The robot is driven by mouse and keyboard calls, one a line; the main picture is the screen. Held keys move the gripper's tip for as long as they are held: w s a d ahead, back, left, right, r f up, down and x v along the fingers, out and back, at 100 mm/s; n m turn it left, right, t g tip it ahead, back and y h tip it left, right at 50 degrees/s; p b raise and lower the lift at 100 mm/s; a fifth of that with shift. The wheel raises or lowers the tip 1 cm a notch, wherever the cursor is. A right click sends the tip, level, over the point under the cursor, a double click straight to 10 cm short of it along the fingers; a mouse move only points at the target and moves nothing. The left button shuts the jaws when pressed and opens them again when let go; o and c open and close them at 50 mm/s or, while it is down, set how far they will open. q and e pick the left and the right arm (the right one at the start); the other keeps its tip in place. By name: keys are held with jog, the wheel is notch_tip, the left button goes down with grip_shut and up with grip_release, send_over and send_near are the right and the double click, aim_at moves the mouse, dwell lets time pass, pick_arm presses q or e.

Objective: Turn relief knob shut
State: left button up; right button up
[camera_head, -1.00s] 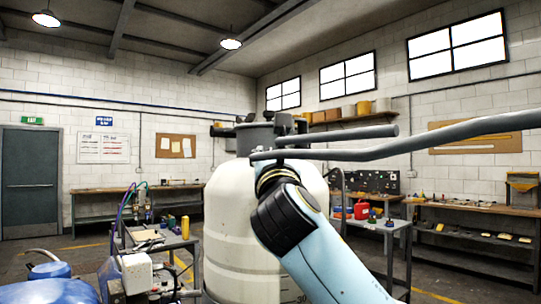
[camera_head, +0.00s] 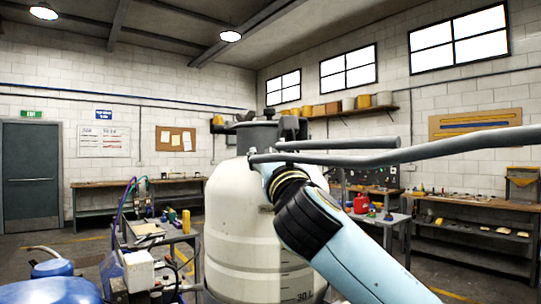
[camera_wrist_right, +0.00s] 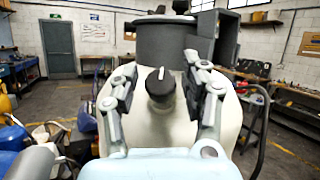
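The relief knob (camera_wrist_right: 160,88) is dark with a white pointer mark. It sits on the pale front of the tank, just below the dark grey lid collar. The cream paint tank (camera_head: 240,235) stands at the middle of the head view. My right gripper (camera_wrist_right: 158,72) is open, one finger on each side of the knob, with visible gaps; I cannot tell whether the fingertips reach as deep as the knob. In the head view my right arm reaches the tank's upper part and hides the knob. My left gripper is not in view.
Grey handlebars (camera_head: 440,148) cross above my right arm. A tool cart (camera_head: 160,236) stands left of the tank, and a blue drum (camera_head: 62,291) is at lower left. A small table (camera_head: 385,218) with a red can (camera_head: 361,204) stands right of the tank. Benches line the walls.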

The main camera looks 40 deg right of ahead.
jog(key=v, duration=1.2)
dwell(0.6)
